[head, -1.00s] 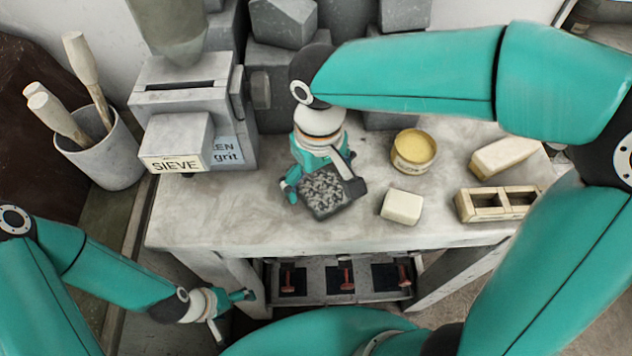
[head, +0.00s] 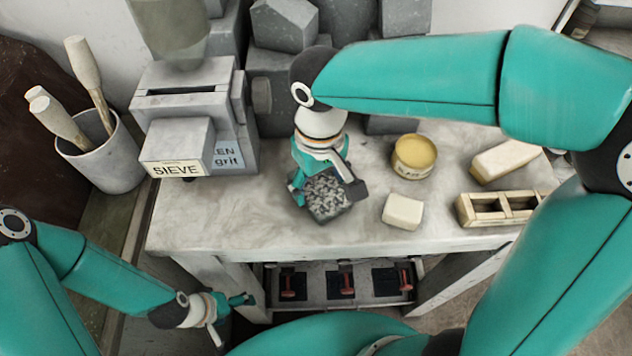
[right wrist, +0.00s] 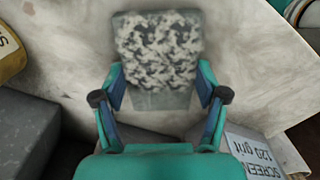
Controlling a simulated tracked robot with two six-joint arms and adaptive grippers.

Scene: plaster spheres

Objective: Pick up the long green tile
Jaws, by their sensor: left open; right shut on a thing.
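No long green tile can be made out in either view. A dark grey block with a black-and-white speckled top (head: 327,193) is at the middle of the pale worktop (head: 250,225); it also shows in the right wrist view (right wrist: 157,48). My right gripper (head: 322,182) points down at it and is shut on its near end, one finger on each side, as the right wrist view (right wrist: 160,100) shows. I cannot tell whether the block touches the worktop. My left gripper (head: 231,313) is open and empty, low in front of the worktop's front edge.
A white block (head: 402,211), a yellow-topped tub (head: 414,156), a cream bar (head: 503,160) and a two-opening wooden frame (head: 498,207) stand to the right. A grey SIEVE box (head: 178,145) and a pot of wooden-handled tools (head: 103,160) stand left. The worktop's front left is clear.

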